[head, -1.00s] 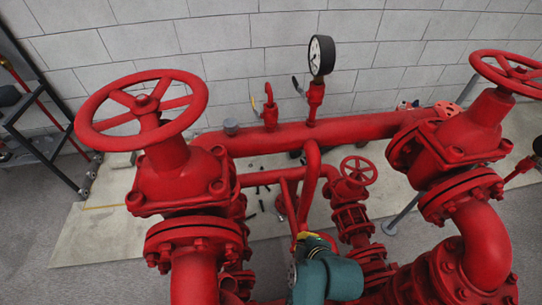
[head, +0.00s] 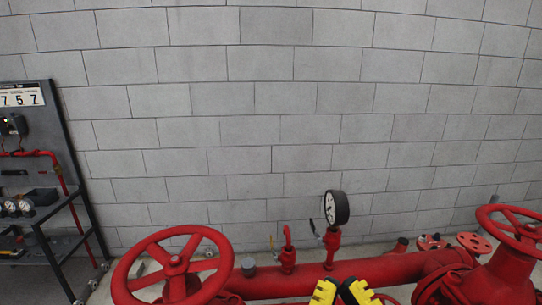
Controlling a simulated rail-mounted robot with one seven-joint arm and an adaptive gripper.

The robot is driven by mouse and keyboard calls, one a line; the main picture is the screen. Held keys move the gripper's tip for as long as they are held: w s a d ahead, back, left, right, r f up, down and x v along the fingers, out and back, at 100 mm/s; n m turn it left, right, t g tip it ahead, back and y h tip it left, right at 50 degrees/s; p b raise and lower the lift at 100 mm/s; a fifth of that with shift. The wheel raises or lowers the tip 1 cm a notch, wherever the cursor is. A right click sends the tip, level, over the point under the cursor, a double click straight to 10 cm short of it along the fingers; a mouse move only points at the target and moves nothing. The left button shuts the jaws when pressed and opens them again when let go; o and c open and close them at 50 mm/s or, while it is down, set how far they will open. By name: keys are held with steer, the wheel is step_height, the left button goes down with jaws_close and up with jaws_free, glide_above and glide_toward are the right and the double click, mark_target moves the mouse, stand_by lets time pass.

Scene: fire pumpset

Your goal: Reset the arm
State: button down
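In the head view, a pair of yellow-and-black parts, which look like the fingers of my gripper (head: 342,291), shows at the bottom edge, right of centre. They are close together in front of the red pipe (head: 310,279). The lower part of the gripper and the rest of my arm are cut off by the frame, so I cannot tell if the fingers are open or shut. Nothing is visibly held between them.
A red handwheel (head: 172,263) stands at lower left and another handwheel (head: 515,230) at right. A black-rimmed gauge (head: 336,207) rises from the pipe. A dark rack (head: 62,180) is at left. The block wall (head: 270,120) behind is bare.

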step_height(320, 180, up, 26)
steer(key=p, duration=2.2)
steer(key=shift+f, duration=0.25)
